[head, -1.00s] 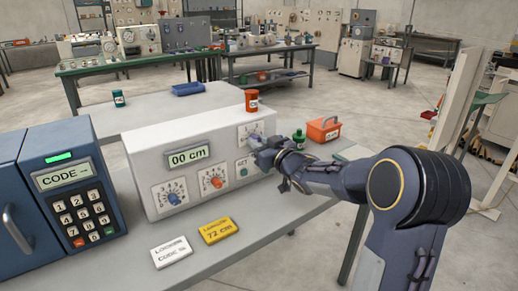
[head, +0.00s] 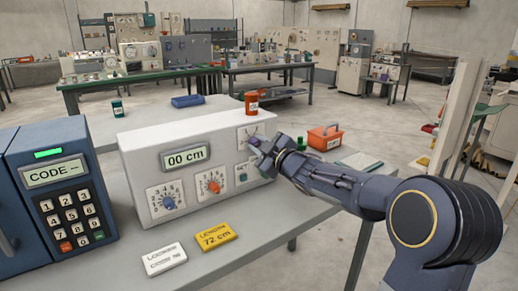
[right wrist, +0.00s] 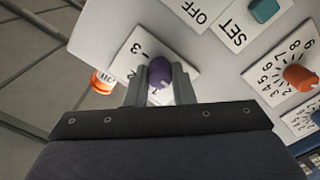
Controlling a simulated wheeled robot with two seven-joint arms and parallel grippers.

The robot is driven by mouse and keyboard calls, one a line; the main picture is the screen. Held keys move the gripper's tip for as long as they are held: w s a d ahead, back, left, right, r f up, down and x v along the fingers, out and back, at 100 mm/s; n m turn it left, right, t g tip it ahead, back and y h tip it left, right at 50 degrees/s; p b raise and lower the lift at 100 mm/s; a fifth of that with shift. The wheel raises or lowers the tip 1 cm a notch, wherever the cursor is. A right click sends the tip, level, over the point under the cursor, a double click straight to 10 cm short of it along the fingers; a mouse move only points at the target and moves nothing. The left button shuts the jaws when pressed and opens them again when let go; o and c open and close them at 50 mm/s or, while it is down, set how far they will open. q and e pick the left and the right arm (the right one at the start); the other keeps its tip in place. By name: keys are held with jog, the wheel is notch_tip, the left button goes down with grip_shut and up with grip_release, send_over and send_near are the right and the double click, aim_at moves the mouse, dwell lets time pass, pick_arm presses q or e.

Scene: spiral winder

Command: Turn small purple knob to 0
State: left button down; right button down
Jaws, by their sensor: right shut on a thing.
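The small purple knob (right wrist: 159,73) sits on a white dial plate (right wrist: 137,52) at the right end of the white machine's front. In the right wrist view the digits 3 and 1 show on the plate; the rest is covered. My right gripper (right wrist: 160,88) is shut on the purple knob, one finger on each side. In the head view my right gripper (head: 262,152) is at the machine's right end and hides most of the knob. The white machine (head: 200,133) shows 00 cm on its display (head: 185,155). My left gripper is not in view.
A blue knob (head: 168,203) and an orange knob (head: 213,187) sit left of my gripper. A blue keypad box (head: 62,190) stands at the left. White and yellow cards (head: 215,237) lie in front. An orange bottle (head: 251,103) stands behind; an orange basket (head: 325,138) is at the right.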

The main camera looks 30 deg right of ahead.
dwell(0.3)
jog(key=c, duration=1.2)
grip_release()
jog(key=shift+c, duration=0.2)
jog(key=s, duration=0.7)
jog(key=shift+s+d, duration=0.3)
jog(key=shift+s, duration=0.1)
